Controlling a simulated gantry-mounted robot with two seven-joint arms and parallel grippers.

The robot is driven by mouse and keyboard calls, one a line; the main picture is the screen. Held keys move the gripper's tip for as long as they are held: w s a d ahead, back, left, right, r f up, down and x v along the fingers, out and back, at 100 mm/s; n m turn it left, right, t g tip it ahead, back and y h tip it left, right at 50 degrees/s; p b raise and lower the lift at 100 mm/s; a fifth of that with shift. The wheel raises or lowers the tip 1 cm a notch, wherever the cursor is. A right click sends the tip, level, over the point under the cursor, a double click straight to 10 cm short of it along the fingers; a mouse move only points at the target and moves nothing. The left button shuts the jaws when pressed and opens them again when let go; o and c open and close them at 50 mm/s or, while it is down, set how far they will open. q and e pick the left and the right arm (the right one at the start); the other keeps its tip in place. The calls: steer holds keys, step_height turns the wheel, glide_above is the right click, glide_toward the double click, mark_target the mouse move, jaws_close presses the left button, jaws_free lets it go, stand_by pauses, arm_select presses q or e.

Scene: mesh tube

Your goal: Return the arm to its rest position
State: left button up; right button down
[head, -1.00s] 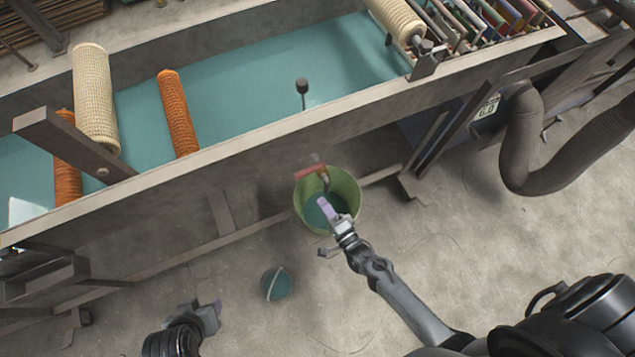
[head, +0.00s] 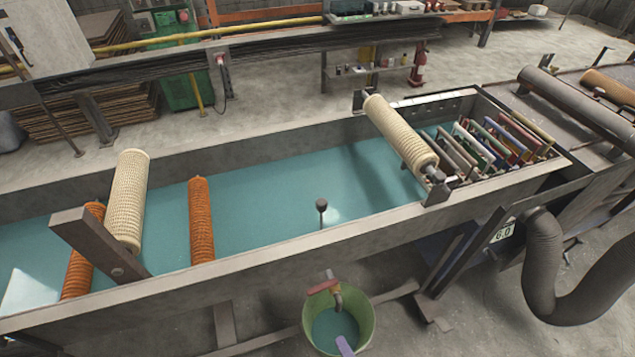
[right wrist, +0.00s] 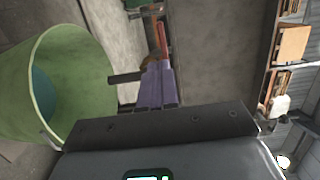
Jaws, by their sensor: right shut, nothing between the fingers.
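My right gripper shows only as a purple fingertip (head: 345,346) at the bottom edge of the head view, over the near side of the green bucket (head: 368,325). In the right wrist view its purple fingers (right wrist: 158,84) are together, with nothing held between them. The green bucket (right wrist: 85,85) is to their left there, with blue-green liquid inside. My left gripper is out of view.
A red-handled tap (head: 323,287) is at the bucket, below the long trough's near wall (head: 300,245). The trough holds blue-green liquid, with mesh rollers (head: 128,200) and orange rollers (head: 201,220). A thick grey hose (head: 545,270) hangs at right.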

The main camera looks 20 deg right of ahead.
steer(key=w+d+r+n+g, duration=0.1)
steer(key=w+r+n+g, duration=0.1)
steer(key=r+n, duration=0.35)
steer(key=w+d+r+n+g, duration=0.2)
steer(key=r+n, duration=0.1)
steer(key=r, duration=0.5)
steer(key=s+d+r+n+g+h, duration=0.1)
steer(key=s+d+r+n+g, duration=0.1)
steer(key=s+n+g, duration=0.35)
steer(key=s+d+r+n+g+h, duration=0.1)
steer(key=s+r+n+g, duration=0.2)
steer(key=s+n+g, duration=0.3)
step_height(320, 180, up, 34)
steer(key=m+t+p, duration=0.1)
steer(key=p, duration=3.4)
steer(key=shift+s+r, duration=0.25)
steer(key=shift+s, duration=0.2)
